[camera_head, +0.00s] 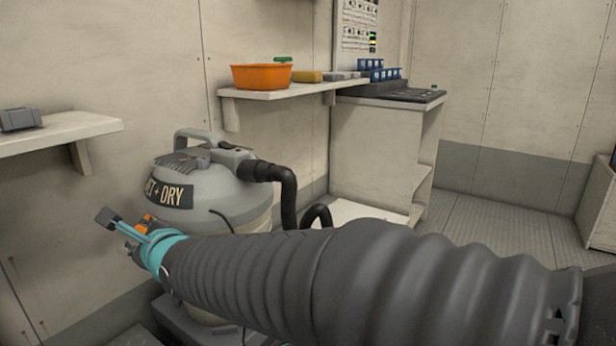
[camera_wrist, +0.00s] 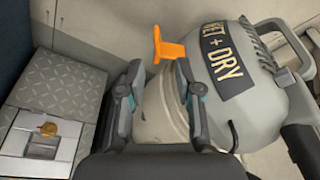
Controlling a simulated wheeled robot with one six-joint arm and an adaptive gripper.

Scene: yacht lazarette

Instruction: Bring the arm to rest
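My arm, in a grey ribbed sleeve, reaches from the lower right to the left in the head view. My gripper (camera_head: 124,230) is at its far end, in front of the lower left side of the grey wet-and-dry vacuum (camera_head: 236,196). In the wrist view my gripper (camera_wrist: 159,78) has its two fingers well apart, with nothing visibly clamped between them. The vacuum (camera_wrist: 215,35) fills the right of the wrist view.
A black hose (camera_head: 285,185) curves from the vacuum. A shelf (camera_head: 60,133) at left holds a grey box. Another shelf (camera_head: 300,90) holds an orange tub (camera_head: 262,76). A cabinet (camera_head: 375,150) stands behind. Floor (camera_head: 490,200) at the back right is clear.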

